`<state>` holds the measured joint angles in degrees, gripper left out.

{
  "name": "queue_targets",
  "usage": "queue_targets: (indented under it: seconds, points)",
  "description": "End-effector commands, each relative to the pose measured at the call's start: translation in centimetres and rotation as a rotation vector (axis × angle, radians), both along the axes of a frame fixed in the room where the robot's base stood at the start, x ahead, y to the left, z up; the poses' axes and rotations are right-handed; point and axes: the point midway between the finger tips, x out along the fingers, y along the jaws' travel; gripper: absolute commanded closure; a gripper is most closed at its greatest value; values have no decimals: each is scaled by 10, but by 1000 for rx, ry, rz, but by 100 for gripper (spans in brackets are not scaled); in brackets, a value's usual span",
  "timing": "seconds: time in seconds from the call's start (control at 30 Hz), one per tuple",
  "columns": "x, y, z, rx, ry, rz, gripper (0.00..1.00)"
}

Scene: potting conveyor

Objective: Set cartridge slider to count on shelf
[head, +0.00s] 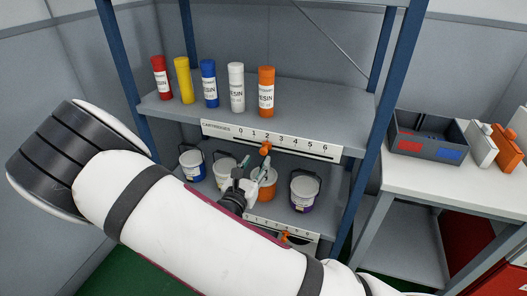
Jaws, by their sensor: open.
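The cartridge slider is an orange knob (265,148) on the white scale strip labelled CARTRIDGES (222,130), on the shelf's front edge. The strip is numbered 0 to 6, and the knob sits at about the 2. On the shelf (315,105) above stand upright resin cartridges: red (161,78), yellow (184,80), blue (208,83), white (236,87) and orange (266,91). My gripper (254,168) is open, just below the knob and seemingly apart from it; the exact depth gap is hard to tell.
On the lower shelf, behind and beside my gripper, stand several buckets, including a blue-based one (192,165) and a purple-based one (304,191). A second orange slider (285,237) is below. Blue posts (390,95) frame the rack. A grey bin (428,138) stands on the right table.

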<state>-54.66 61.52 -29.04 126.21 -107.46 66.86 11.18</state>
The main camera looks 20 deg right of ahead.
Motion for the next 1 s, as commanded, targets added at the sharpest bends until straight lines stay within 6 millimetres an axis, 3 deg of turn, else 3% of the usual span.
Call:
queue_targets:
  seconds: [0.2, 0.4, 0.8, 0.83, 1.0]
  points:
    - [34, -25, -1, -1, 1, -2, 59]
    - [52, -38, 0, 1, 1, -1, 59]
    - [59, -43, 0, 1, 1, 0, 59]
    - [59, -43, 0, 1, 1, 0, 62]
    - [58, -43, 0, 1, 1, 0, 100]
